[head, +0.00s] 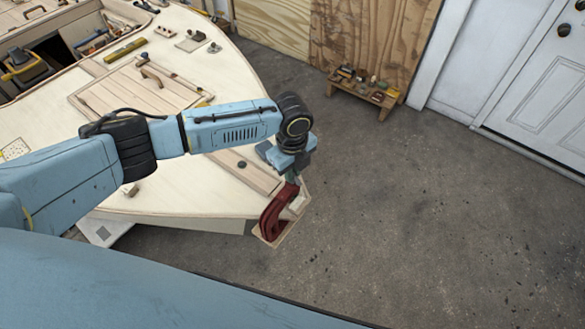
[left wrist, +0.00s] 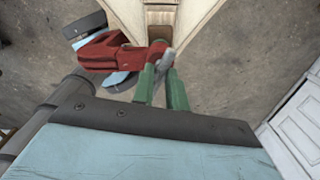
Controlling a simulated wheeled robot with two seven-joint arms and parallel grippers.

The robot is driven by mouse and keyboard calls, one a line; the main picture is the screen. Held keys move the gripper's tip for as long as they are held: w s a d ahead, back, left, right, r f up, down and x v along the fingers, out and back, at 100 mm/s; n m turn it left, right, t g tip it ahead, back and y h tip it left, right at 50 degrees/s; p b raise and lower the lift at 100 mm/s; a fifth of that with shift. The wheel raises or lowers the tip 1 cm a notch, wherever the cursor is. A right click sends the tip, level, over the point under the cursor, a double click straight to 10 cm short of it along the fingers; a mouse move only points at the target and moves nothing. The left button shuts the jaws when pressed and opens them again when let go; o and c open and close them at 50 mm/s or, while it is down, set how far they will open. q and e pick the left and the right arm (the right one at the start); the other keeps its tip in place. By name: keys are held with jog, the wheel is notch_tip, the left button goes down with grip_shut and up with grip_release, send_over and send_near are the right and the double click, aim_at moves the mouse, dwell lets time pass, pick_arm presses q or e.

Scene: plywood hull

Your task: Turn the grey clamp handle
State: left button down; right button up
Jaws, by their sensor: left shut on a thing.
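A dark red clamp (head: 272,212) sits at the pointed tip of the plywood hull. It also shows in the left wrist view (left wrist: 108,52), beside the pale wood tip. My left gripper (head: 292,178) is above the clamp's upper end, reaching down to it. In the left wrist view its green fingers (left wrist: 160,85) are shut on the grey clamp handle (left wrist: 164,64), which shows between their tips next to the red frame. In the head view the handle is hidden by the gripper. My right gripper is in neither view.
The wide plywood deck (head: 190,65) lies under and behind my left arm, with loose tools and fittings at its far side. A low wooden bench (head: 362,92) with small items stands by the plywood wall. The concrete floor (head: 430,210) right of the tip is clear.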

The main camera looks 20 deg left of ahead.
pick_arm(q)
jog(key=n+p, duration=0.4)
jog(key=shift+s+r+n, duration=0.1)
jog(key=shift+r+n, duration=0.05)
jog(key=shift+n, duration=0.15)
jog(key=n+p, duration=0.1)
jog(key=n, duration=0.1)
jog(key=shift+n+p, duration=0.35)
jog(key=shift+n, duration=0.85)
jog(key=n, duration=0.5)
jog(key=shift+s+f+p, duration=0.1)
jog(key=shift+f+p, duration=0.15)
jog(key=shift+p, duration=0.1)
jog(key=n, duration=0.9)
jog(key=shift+n, duration=0.3)
jog(key=shift+s+n, duration=0.1)
jog(key=shift+n, duration=2.1)
